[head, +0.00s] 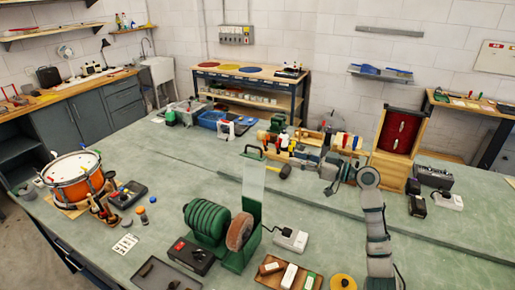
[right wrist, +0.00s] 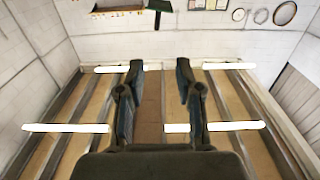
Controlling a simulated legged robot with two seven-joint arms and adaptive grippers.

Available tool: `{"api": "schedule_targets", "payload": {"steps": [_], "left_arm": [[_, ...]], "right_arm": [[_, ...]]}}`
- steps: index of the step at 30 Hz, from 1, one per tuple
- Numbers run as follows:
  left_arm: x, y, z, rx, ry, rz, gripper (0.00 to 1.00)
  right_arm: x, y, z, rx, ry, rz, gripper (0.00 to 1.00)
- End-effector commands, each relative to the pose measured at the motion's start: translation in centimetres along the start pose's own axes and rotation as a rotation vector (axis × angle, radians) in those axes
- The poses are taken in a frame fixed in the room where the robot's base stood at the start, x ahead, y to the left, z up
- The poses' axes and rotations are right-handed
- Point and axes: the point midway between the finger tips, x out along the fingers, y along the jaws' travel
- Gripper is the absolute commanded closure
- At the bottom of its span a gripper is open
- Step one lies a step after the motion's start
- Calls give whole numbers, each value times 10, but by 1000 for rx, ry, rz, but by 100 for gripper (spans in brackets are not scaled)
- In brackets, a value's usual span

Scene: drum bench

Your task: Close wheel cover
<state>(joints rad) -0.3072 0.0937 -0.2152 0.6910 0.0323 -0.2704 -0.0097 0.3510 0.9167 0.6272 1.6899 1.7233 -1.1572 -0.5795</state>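The green bench grinder (head: 208,220) stands on the near part of the bench, with a brown wheel (head: 240,231) on its right side. The wheel cover (head: 253,187), a pale see-through panel, stands upright above the wheel, so it is raised. My right gripper (head: 335,178) is to the right of the cover and clearly apart from it. In the right wrist view, the two fingers of my right gripper (right wrist: 160,75) are spread with nothing between them. That view faces the ceiling and walls, and no grinder shows there. My left gripper is not in view.
An orange drum (head: 74,178) stands at the left. A dark tray (head: 166,275) and a wooden tray of blocks (head: 289,275) lie near the front edge. A grey box (head: 291,239) sits right of the grinder. A mallet (head: 270,166) and a tool rack (head: 305,150) are behind.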

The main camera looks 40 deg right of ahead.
Motion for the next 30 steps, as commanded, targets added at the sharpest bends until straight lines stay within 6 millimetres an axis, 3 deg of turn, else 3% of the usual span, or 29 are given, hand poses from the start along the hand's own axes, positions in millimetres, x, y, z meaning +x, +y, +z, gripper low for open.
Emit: {"api": "schedule_targets", "payload": {"steps": [5, 18, 24, 30], "left_arm": [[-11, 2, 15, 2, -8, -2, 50], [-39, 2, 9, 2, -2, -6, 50], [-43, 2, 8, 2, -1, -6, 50], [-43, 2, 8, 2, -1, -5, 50]], "right_arm": [[38, 5, -1, 7, 1, -1, 65], [133, 6, 2, 10, 0, 0, 65], [152, 4, 3, 7, -2, 0, 65], [154, 6, 5, 7, -3, 1, 65]]}}
